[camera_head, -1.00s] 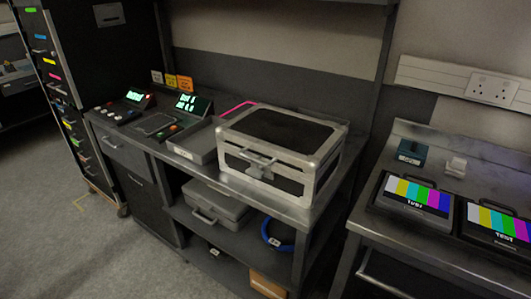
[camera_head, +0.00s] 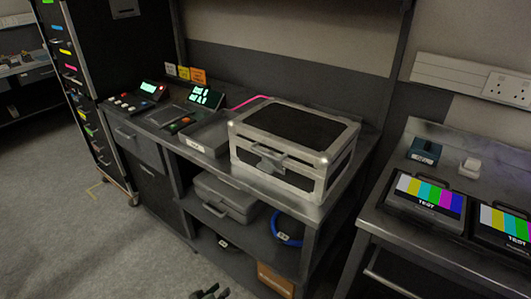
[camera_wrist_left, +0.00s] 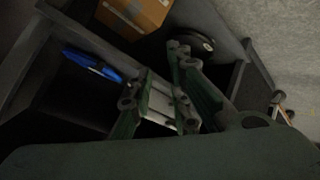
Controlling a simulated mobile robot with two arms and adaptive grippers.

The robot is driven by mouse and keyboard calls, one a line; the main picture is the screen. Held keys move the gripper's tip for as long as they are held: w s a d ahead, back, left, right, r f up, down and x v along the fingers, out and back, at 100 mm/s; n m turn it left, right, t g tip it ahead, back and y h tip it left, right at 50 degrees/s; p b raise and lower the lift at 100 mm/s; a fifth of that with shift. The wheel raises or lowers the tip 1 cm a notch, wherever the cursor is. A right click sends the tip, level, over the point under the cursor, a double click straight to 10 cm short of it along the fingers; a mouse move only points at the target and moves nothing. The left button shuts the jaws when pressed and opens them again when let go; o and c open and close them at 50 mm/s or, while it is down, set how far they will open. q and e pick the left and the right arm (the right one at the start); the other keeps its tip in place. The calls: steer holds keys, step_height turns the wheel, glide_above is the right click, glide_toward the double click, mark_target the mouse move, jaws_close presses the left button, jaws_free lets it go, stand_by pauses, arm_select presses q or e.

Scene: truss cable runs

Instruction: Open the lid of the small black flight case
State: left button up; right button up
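The small black flight case (camera_head: 297,128) has silver metal edges and corners. It stands on the metal bench at the centre of the head view, with its lid (camera_head: 302,123) down. A silver latch or handle (camera_head: 268,158) is on its front face. The dark tips of a gripper, seemingly my left gripper (camera_head: 209,293), just show at the bottom edge, below and in front of the bench and well apart from the case. In the left wrist view my left gripper (camera_wrist_left: 163,64) has its fingers apart, with nothing seen held. The case is not in that view. My right gripper is not in view.
A grey case (camera_head: 225,197), blue cable (camera_head: 287,229) and cardboard box (camera_head: 275,279) are on lower shelves. A grey tray (camera_head: 205,138) sits left of the flight case. A second bench (camera_head: 385,222) with test screens stands right. Open floor (camera_head: 140,255) lies front left.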

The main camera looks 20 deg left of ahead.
arm_select(q)
steer(key=w+d+r+n+t+h, duration=0.1)
steer(key=w+r+n+t, duration=0.1)
steer(key=w+r, duration=0.55)
steer(key=w+r+n+t, duration=0.15)
steer(key=w+r, duration=0.25)
steer(key=r, duration=0.7)
steer(key=n+t+h, duration=0.4)
steer(key=t+h, duration=0.1)
glide_toward(265, 154)
steer(key=w, duration=0.3)
steer(key=shift+d+b+x, duration=0.15)
steer(key=shift+b+x, duration=0.6)
steer(key=shift+x, duration=1.2)
steer(key=shift+d+b+x, duration=0.15)
steer(key=shift+b+x, duration=0.55)
steer(key=shift+x, duration=1.25)
steer(key=shift+s, duration=0.2)
jaws_close()
